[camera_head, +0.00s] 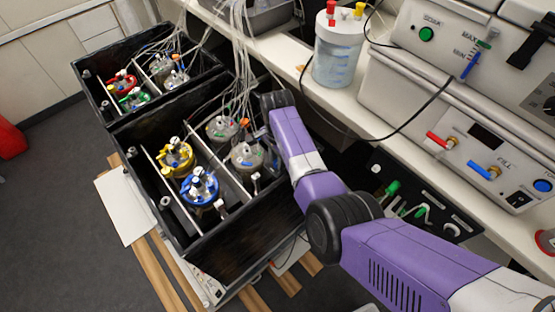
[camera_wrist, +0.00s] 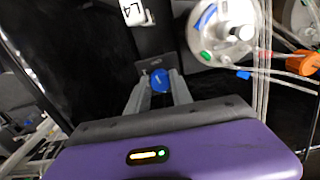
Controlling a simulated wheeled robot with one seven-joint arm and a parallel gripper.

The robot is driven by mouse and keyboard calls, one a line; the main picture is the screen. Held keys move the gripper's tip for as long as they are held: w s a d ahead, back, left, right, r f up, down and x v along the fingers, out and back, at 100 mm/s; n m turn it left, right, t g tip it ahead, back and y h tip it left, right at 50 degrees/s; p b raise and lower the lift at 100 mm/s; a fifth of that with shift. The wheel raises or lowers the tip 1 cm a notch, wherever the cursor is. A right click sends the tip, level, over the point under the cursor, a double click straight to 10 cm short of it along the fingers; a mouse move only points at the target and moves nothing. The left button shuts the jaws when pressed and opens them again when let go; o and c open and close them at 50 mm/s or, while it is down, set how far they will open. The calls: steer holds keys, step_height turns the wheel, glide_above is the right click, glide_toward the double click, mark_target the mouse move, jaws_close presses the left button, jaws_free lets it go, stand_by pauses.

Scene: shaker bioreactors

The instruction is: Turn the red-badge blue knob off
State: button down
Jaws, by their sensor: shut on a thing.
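In the wrist view, a small blue knob (camera_wrist: 159,82) sits on a dark plate against a black surface. My gripper (camera_wrist: 160,78) has one grey finger on each side of the knob and is shut on it. No red badge can be made out around the knob; the fingers cover part of its surroundings. In the head view my arm reaches over the right side of the black box, and the gripper and knob are hidden there.
The black box (camera_head: 225,262) holds several vessels. A bench (camera_head: 300,52) with a bottle (camera_head: 338,62) and instruments (camera_head: 455,125) stands at right.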

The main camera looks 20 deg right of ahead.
steer(key=shift+m, duration=1)
steer(key=c, duration=1.1)
jaws_free()
steer(key=shift+c, duration=0.2)
steer(key=shift+r, duration=0.1)
step_height(320, 180, up, 8)
steer(key=shift+f, duration=0.2)
